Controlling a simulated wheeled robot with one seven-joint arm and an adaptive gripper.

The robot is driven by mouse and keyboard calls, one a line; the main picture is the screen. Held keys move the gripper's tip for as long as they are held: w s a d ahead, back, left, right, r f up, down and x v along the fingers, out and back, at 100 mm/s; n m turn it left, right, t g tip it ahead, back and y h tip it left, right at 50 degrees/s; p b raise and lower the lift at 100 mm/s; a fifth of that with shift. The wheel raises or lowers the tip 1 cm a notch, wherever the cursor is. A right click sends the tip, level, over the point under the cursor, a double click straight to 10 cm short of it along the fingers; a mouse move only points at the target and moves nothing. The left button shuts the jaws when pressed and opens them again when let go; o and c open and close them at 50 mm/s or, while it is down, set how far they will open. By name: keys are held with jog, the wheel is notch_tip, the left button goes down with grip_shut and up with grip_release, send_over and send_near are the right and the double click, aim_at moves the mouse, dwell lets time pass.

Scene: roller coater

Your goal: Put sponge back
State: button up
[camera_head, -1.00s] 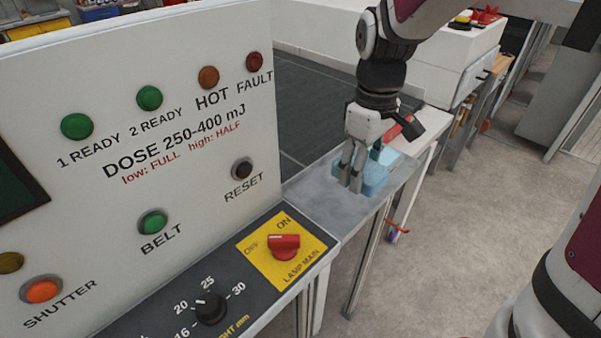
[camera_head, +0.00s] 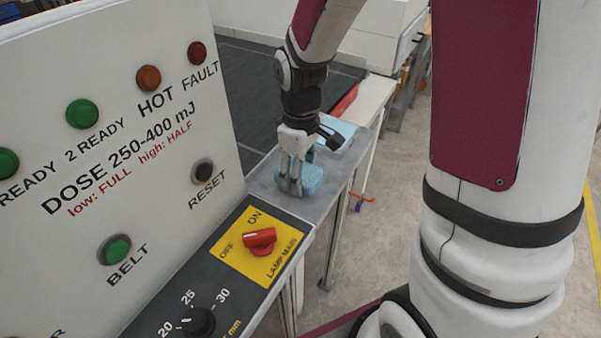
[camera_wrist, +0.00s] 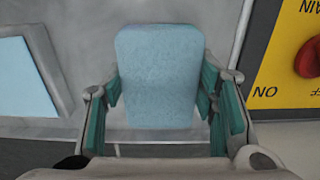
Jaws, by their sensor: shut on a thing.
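The light blue sponge (camera_wrist: 160,75) sits between the two green-padded fingers of my gripper (camera_wrist: 162,105) in the wrist view. My gripper is shut on it, with a finger at each side. In the head view the sponge (camera_head: 313,176) is low over the grey metal shelf (camera_head: 262,183), beside the control panel. My gripper (camera_head: 296,186) points down there and hides part of the sponge. I cannot tell whether the sponge touches the shelf.
A flat light blue rectangle (camera_head: 343,132), grey-edged in the wrist view (camera_wrist: 20,77), lies farther back on the shelf. The control panel (camera_head: 120,130) stands left. The red lamp switch (camera_head: 260,238) is nearer the camera. A dark belt (camera_head: 250,85) lies behind.

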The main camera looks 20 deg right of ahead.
jog(key=shift+f, duration=0.4)
jog(key=shift+f, duration=0.1)
jog(key=o, duration=1.3)
notch_tip(320, 180, up, 12)
jog(key=p, duration=0.6)
jog(key=s+r+m+t, duration=0.2)
jog(key=s+r, duration=0.3)
jog(key=s, duration=0.2)
jog(key=s+r+m+t, duration=0.1)
jog(key=s+r+m, duration=0.1)
jog(key=s+r, duration=0.3)
jog(key=s+r+m+t, duration=0.2)
jog(key=s+r, duration=0.4)
jog(key=s, duration=0.3)
jog(key=shift+s+a+m+t, duration=0.1)
jog(key=shift+s+m+t, duration=0.2)
jog(key=shift+m, duration=0.3)
